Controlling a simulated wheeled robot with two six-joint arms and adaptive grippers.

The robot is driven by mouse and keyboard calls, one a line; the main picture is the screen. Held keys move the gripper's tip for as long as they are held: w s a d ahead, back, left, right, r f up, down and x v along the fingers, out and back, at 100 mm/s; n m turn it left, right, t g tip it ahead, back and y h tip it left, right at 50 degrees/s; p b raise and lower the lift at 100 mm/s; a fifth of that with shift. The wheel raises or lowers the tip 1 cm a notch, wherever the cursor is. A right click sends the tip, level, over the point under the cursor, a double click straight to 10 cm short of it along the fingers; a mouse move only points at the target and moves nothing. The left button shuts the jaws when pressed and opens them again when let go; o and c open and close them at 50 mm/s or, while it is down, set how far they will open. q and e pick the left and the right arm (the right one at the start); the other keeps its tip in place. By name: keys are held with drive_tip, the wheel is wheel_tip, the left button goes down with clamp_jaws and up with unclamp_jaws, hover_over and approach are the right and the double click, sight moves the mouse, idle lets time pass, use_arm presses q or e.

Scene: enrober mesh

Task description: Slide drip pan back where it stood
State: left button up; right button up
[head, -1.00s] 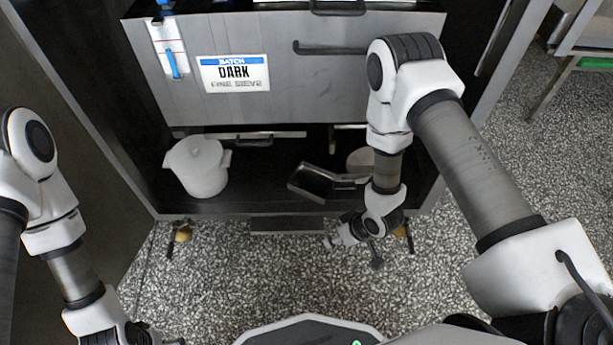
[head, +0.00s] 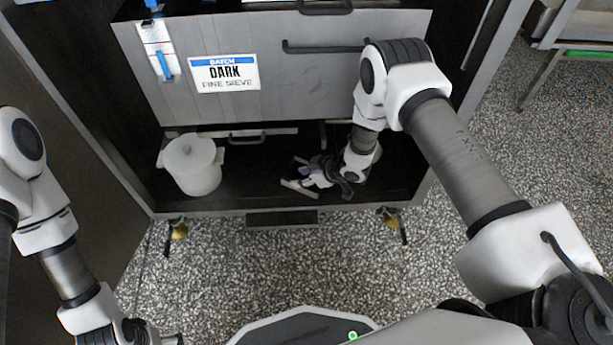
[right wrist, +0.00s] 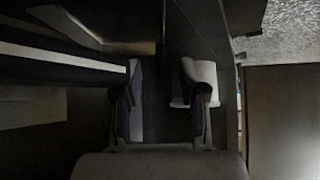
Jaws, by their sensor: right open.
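A low pale metal front with a dark handle (head: 248,138) lies on the cabinet's lower shelf, under the grey panel; it looks like the drip pan, but I cannot be sure. My right gripper (head: 299,177) is inside the lower bay, right of and nearer than that handle. It is open. A dark piece with a pale edge (head: 300,190) is beside its fingers, partly hidden by them. In the right wrist view the open fingers (right wrist: 164,85) stand apart, with a long pale-edged bar (right wrist: 65,58) at the left finger. My left gripper (head: 155,338) is at the bottom edge, mostly cut off.
A white lidded pot (head: 191,165) stands at the left of the bay. The cabinet's front sill (head: 210,211) borders the bay. The speckled floor before it is clear.

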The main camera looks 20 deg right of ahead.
sight(291, 179)
drive_tip(key=b+x, duration=0.2)
drive_tip(key=x, duration=0.3)
drive_tip(key=shift+s+d, duration=0.1)
drive_tip(key=shift+w+a+f, duration=0.35)
clamp_jaws()
